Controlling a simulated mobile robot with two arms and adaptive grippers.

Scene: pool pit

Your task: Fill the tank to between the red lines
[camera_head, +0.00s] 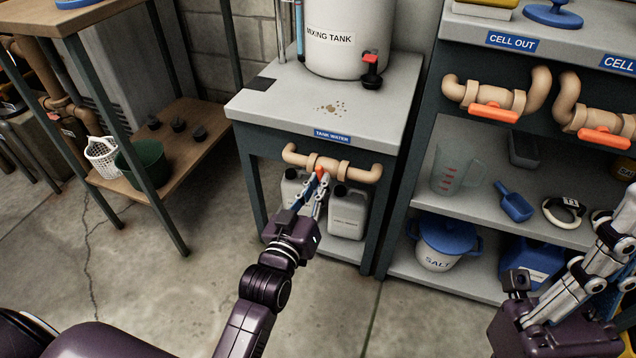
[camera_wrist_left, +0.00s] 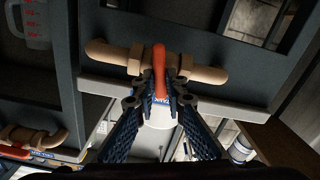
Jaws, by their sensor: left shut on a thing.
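The white mixing tank (camera_head: 335,38) stands on the grey table, cut off at the top of the head view. A tan pipe with a valve, labelled "TANK WATER" (camera_head: 332,137), runs along the table's front. My left gripper (camera_head: 320,185) is at this valve, shut on its orange handle (camera_head: 322,173). In the left wrist view the handle (camera_wrist_left: 159,72) points away from the pipe (camera_wrist_left: 205,72), between the fingers. The red lines and the water level are not visible. My right gripper (camera_head: 600,250) is at the right edge, partly cut off; its fingertips are unclear.
Grey jugs (camera_head: 348,212) stand under the table. The right shelf holds a measuring jug (camera_head: 458,170), a blue scoop (camera_head: 514,203) and a salt pot (camera_head: 440,243). Orange-handled "CELL OUT" valves (camera_head: 490,112) sit above. A wooden rack (camera_head: 170,150) stands left. The floor between is clear.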

